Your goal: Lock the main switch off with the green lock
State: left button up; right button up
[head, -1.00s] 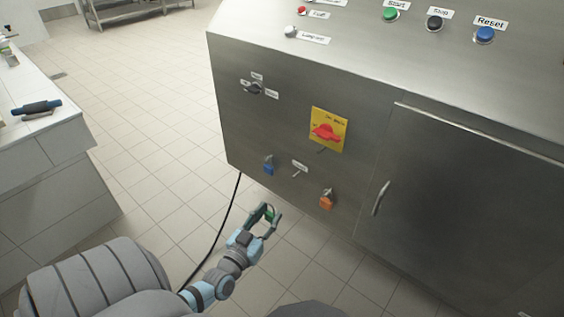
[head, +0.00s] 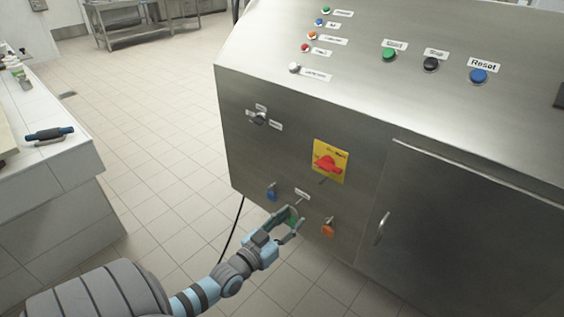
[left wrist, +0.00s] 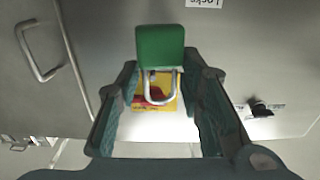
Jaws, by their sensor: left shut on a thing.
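The green lock (left wrist: 160,48) is held in my left gripper (head: 293,221), its metal shackle pointing toward the machine in the left wrist view. In the head view the green lock (head: 291,215) is partly hidden by the fingers. The main switch (head: 327,163) is a red handle on a yellow plate, up and to the right of my left gripper. In the left wrist view the switch (left wrist: 155,92) shows partly behind the shackle. The lock and the switch are apart. My right gripper is not in view.
A blue lock (head: 271,192) and an orange lock (head: 328,228) hang on the machine front, either side of my left gripper. A small black selector switch (head: 258,118) is at upper left. A cabinet door with a handle (head: 382,228) is at right. A counter (head: 60,160) stands at far left.

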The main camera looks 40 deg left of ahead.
pick_arm(q)
jog(key=m+h+p, duration=0.1)
send_near(327, 183)
jog(key=s, duration=0.1)
jog(key=s+r, duration=0.1)
jog(key=shift+s+d+r, duration=0.1)
jog(key=shift+s+r, duration=0.1)
jog(key=shift+s, duration=0.15)
jog(key=w+b, duration=0.2)
jog(key=w+f+b, duration=0.1)
jog(key=w+b, duration=0.5)
jog(key=shift+w+f, duration=0.1)
jog(key=shift+f, duration=0.05)
jog(key=shift+w+b, duration=0.3)
jog(key=shift+b, duration=0.2)
jog(key=shift+w, duration=0.1)
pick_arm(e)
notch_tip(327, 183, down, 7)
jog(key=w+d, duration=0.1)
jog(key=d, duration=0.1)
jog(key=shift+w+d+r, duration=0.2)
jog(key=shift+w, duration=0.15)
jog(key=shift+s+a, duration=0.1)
